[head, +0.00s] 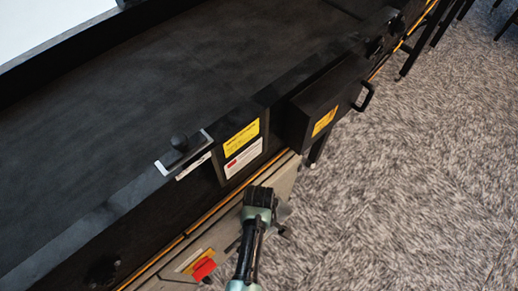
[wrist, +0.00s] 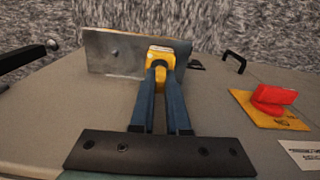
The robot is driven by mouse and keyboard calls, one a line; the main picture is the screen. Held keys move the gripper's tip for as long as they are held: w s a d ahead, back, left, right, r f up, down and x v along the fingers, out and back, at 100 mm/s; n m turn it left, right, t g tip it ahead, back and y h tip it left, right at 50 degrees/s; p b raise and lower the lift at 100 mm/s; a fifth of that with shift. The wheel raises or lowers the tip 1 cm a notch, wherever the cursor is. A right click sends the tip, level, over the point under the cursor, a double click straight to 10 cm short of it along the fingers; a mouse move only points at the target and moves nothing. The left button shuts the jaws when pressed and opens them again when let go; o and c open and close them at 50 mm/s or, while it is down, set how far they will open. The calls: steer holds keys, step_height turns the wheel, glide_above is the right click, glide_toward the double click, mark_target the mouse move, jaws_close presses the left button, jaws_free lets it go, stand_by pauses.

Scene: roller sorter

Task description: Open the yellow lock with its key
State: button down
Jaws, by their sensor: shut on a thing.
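In the wrist view, my gripper (wrist: 160,72) is shut on a small yellow piece (wrist: 158,54) with a paler top. I cannot tell whether it is the lock or the head of its key. It stands right in front of a grey metal plate (wrist: 112,52) with a bolt on it; whether they touch is unclear. No separate key or keyhole shows. In the head view, my gripper (head: 262,196) is low over the grey panel beside the dark machine; its fingertips and the yellow piece are hidden there.
A red rotary switch (wrist: 272,95) on a yellow plate sits to the right on the panel; it also shows in the head view (head: 203,268). A black lever (wrist: 22,58) is at left and a small black handle (wrist: 233,60) at right. A dark box (head: 310,110) juts out ahead.

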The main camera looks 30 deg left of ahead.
steer(key=shift+r, duration=0.1)
steer(key=shift+r+p, duration=2.4)
steer(key=shift+p, duration=0.2)
